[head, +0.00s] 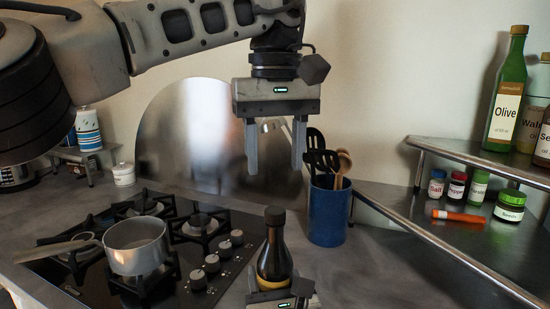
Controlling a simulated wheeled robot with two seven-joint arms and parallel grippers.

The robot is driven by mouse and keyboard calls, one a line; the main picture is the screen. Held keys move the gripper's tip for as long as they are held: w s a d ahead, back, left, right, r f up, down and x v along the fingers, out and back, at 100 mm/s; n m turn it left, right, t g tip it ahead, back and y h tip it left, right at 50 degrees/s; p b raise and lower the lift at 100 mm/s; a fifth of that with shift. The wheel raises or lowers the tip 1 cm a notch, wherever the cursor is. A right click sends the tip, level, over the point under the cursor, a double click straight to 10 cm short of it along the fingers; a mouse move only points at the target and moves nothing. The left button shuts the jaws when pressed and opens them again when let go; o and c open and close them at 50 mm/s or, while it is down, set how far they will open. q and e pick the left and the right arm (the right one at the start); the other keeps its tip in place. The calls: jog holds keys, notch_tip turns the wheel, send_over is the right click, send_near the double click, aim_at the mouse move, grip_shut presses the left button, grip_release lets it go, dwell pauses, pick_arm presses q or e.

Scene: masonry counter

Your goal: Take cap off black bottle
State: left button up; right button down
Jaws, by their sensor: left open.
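The black bottle (274,258) stands upright at the bottom middle of the head view, dark with a yellow band low down. Its dark cap (275,215) is on the neck. My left gripper (275,168) points down above the cap, open and empty, with a clear gap between its fingertips and the cap. My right gripper (282,299) is at the bottom edge, with its jaws around the lower part of the bottle; it appears shut on it. The bottle's base is hidden.
A blue utensil crock (329,212) stands close right of the bottle. A black hob (190,260) with a saucepan (135,247) is at left. A metal shelf (450,225) at right holds spice jars, an orange tube (458,216) and a green olive bottle (507,95).

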aim_at(275, 210)
pick_arm(q)
jog(key=m, duration=0.7)
jog(key=shift+f+m, duration=0.25)
jog(key=shift+m, duration=0.05)
notch_tip(275, 210, down, 8)
jog(key=shift+r, duration=0.25)
jog(key=shift+c, duration=0.2)
